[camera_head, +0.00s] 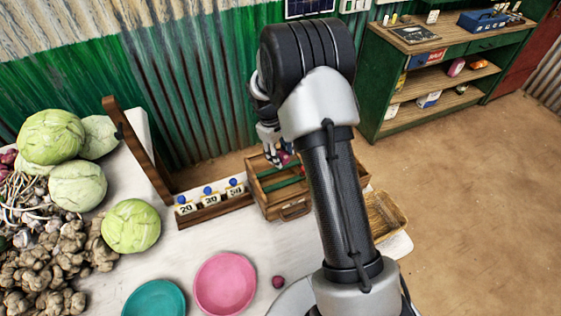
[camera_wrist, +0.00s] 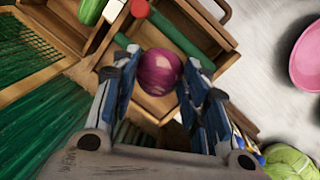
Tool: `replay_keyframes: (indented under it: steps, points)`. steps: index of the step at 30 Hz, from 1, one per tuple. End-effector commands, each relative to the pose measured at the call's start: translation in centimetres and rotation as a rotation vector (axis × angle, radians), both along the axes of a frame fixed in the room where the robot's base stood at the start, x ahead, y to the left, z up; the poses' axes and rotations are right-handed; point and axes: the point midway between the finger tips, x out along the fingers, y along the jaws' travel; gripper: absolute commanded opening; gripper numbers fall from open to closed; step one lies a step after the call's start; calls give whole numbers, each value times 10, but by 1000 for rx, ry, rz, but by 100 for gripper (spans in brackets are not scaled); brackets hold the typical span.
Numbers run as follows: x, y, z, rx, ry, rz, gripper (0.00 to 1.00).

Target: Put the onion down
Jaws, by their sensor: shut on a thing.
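My gripper (camera_head: 274,152) is over the wooden box (camera_head: 294,207) at the back of the white table. The wrist view shows my gripper (camera_wrist: 157,80) with its fingers on both sides of a purple-red onion (camera_wrist: 160,71). The onion is partly hidden by the fingers in the head view (camera_head: 284,157). Below it in the wrist view is the wooden box (camera_wrist: 225,38), with dividers and a green bar (camera_wrist: 178,36). Whether the onion touches the box floor I cannot tell. A second small onion (camera_head: 278,282) lies on the table beside a pink plate.
A pink plate (camera_head: 224,284) and a teal plate (camera_head: 154,300) lie at the front. Cabbages (camera_head: 131,226) and ginger fill the left. A green cucumber (camera_wrist: 92,11) lies beyond the onion.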

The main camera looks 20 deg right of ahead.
Motion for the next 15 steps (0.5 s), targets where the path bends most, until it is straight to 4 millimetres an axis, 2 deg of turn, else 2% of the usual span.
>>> replay_keyframes:
  steps: [1, 6, 12, 15]
  points:
    - [1, 0, 18, 0, -5, 0, 13]
    - [1, 0, 60, 0, -3, 0, 13]
    - [1, 0, 96, 0, -2, 0, 13]
    - [0, 0, 106, 0, -1, 0, 13]
